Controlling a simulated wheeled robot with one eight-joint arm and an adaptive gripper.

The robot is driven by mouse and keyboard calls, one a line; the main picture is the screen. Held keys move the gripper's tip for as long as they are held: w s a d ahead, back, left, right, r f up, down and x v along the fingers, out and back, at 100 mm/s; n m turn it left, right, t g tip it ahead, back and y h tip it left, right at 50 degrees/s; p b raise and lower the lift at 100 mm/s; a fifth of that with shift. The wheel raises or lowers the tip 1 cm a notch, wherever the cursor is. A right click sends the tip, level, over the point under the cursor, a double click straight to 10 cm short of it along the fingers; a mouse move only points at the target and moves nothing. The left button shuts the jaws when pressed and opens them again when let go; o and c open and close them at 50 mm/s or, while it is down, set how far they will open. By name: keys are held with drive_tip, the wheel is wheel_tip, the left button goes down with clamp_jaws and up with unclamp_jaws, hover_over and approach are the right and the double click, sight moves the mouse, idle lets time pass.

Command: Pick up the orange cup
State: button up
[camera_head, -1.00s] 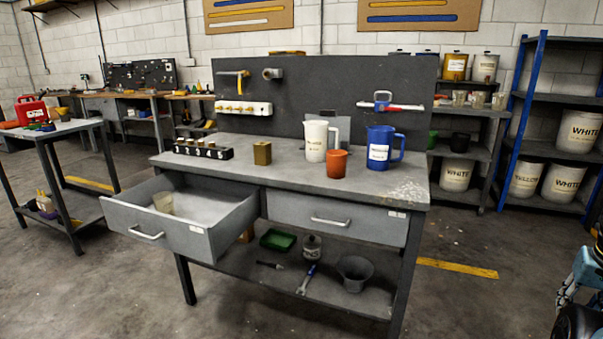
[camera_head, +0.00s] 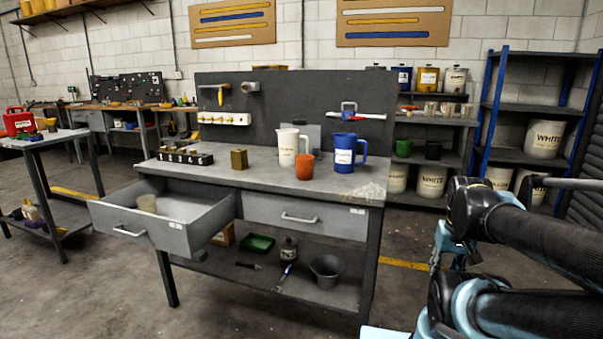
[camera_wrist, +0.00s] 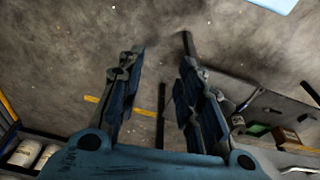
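The orange cup (camera_head: 304,167) stands upright on the grey workbench (camera_head: 225,178), in front of a white pitcher (camera_head: 288,147) and left of a blue pitcher (camera_head: 344,153). The cup does not show in the wrist view. My gripper (camera_wrist: 165,42) shows in the wrist view with its two fingers apart and nothing between them. Concrete floor lies beyond the fingers. In the head view my arm is at the right, well away from the cup; the gripper itself is not clearly visible there.
The right drawer (camera_head: 301,217) is shut. A brass-coloured block (camera_head: 239,159) and a black rack (camera_head: 185,158) stand left of the cup. Shelves (camera_head: 530,108) stand at the right.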

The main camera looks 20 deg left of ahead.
drive_tip(key=o, duration=0.6)
drive_tip(key=shift+s+a+r, duration=0.1)
drive_tip(key=shift+s+r, duration=0.1)
drive_tip(key=shift+s, duration=0.05)
drive_tip(key=o, duration=0.5)
drive_tip(key=shift+a+r, duration=0.4)
drive_tip(key=w+a+r+m+y, duration=0.4)
drive_tip(key=w+a+r+m, duration=0.2)
drive_tip(key=w+a, duration=0.3)
drive_tip(key=w+a+r+m+y, duration=0.4)
drive_tip(key=w+a+r+m, duration=0.2)
drive_tip(key=w+a, duration=0.4)
drive_tip(key=w+a+r+m+y, duration=0.5)
drive_tip(key=w+a+r+m, duration=0.1)
drive_tip(key=w+a+m, duration=0.2)
drive_tip(key=shift+w+a+r, duration=0.4)
drive_tip(key=shift+w+a, duration=0.25)
drive_tip(key=shift+a, duration=0.2)
drive_tip(key=shift+w+a, duration=0.1)
drive_tip(key=shift+a, duration=0.15)
approach(305, 169)
drive_tip(key=w+a+f, duration=0.2)
drive_tip(key=a, duration=0.1)
drive_tip(key=w+a+f, duration=0.1)
drive_tip(key=a, duration=0.1)
drive_tip(key=shift+w+f, duration=0.25)
drive_tip(key=shift+w, duration=0.05)
drive_tip(key=shift+w+x, duration=0.2)
drive_tip(key=shift+x, duration=2.45)
